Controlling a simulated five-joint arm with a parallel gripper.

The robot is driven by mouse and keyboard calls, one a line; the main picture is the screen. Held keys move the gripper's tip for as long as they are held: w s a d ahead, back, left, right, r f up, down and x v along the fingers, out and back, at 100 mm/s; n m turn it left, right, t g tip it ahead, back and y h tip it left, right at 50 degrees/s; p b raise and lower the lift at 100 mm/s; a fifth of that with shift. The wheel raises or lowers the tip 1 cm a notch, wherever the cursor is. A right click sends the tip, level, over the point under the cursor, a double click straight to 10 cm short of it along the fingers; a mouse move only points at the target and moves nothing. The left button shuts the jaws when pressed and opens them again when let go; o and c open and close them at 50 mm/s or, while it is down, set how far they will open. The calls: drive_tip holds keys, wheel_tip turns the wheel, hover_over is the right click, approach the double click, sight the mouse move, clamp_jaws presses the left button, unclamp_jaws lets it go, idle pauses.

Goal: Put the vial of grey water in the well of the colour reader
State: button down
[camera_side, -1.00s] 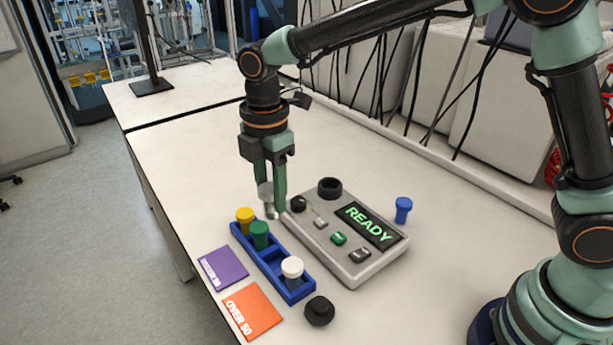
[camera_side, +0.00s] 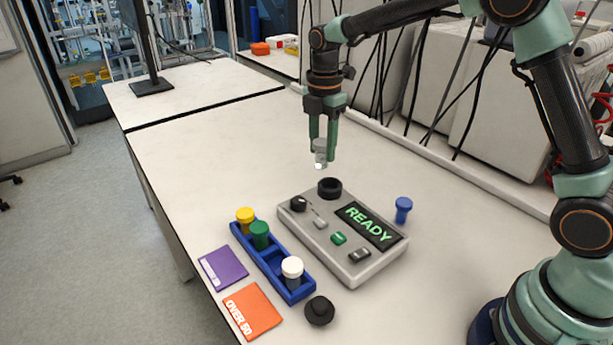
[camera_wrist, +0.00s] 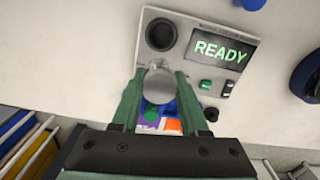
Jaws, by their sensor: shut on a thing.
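My gripper (camera_side: 321,150) is shut on a vial with a grey cap (camera_side: 320,148). It holds the vial upright in the air, just above and slightly left of the reader's well in the side view. In the wrist view the grey cap (camera_wrist: 160,85) sits between my green fingers (camera_wrist: 160,100). The colour reader (camera_side: 343,232) is a grey box with a lit READY screen. Its well (camera_side: 330,187) is a black ring at the back corner, and looks empty in the wrist view (camera_wrist: 161,34).
A blue rack (camera_side: 272,262) holds yellow-, green- and white-capped vials. A blue-capped vial (camera_side: 403,208) stands right of the reader. A black cap-like piece (camera_side: 320,310) and purple (camera_side: 222,268) and orange (camera_side: 252,311) cards lie in front. The table behind the reader is clear.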

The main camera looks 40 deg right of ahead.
drive_tip(key=shift+w+d+f, duration=0.1)
drive_tip(key=shift+d+f, duration=0.45)
drive_tip(key=shift+f, duration=0.3)
drive_tip(key=shift+w+d+f, duration=0.1)
drive_tip(key=shift+d+f, duration=0.45)
drive_tip(key=shift+f, duration=0.3)
drive_tip(key=shift+w+d+f, duration=0.1)
drive_tip(key=shift+d+f, duration=0.45)
drive_tip(key=shift+f, duration=0.3)
drive_tip(key=shift+f, duration=0.15)
drive_tip(key=shift+f, duration=1.5)
drive_tip(key=shift+f, duration=0.2)
drive_tip(key=shift+c, duration=1.7)
unclamp_jaws()
drive_tip(key=o, duration=0.3)
drive_tip(key=shift+o, duration=0.2)
wheel_tip(320, 180, up, 7)
